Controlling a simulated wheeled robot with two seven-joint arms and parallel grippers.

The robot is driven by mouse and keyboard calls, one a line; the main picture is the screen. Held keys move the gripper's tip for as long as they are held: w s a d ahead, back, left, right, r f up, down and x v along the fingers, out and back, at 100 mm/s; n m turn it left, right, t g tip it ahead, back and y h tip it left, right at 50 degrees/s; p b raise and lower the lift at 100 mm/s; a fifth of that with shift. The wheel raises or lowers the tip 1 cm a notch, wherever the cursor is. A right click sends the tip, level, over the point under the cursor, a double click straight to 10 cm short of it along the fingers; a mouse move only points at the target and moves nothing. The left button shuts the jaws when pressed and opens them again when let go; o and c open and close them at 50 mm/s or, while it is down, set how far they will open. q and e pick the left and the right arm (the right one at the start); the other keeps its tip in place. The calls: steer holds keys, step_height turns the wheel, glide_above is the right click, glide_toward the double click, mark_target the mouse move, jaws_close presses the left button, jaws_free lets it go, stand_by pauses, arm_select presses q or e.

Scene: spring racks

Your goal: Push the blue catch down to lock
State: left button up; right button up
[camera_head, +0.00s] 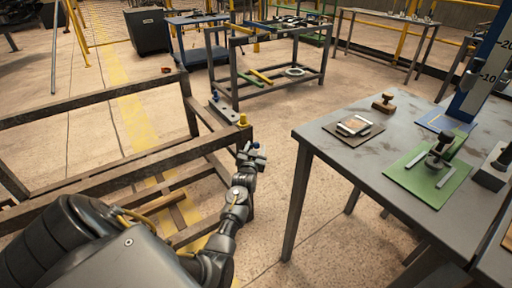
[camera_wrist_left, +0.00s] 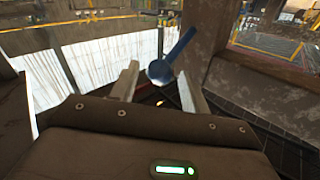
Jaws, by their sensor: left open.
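The blue catch (camera_wrist_left: 179,49) shows there as a slanted blue bar with a round end. Its round end appears between the fingertips, and I cannot tell whether a finger touches it. In the head view, the catch cannot be told clearly from the gripper. My right gripper is out of view.
Bare floor lies between rack and table. Another metal rack (camera_head: 262,97) stands behind. Rusty rack posts (camera_wrist_left: 222,45) flank the gripper in the wrist view.

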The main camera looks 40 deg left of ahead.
arm_select(q)
steer(key=shift+x, duration=1.15)
jaws_close()
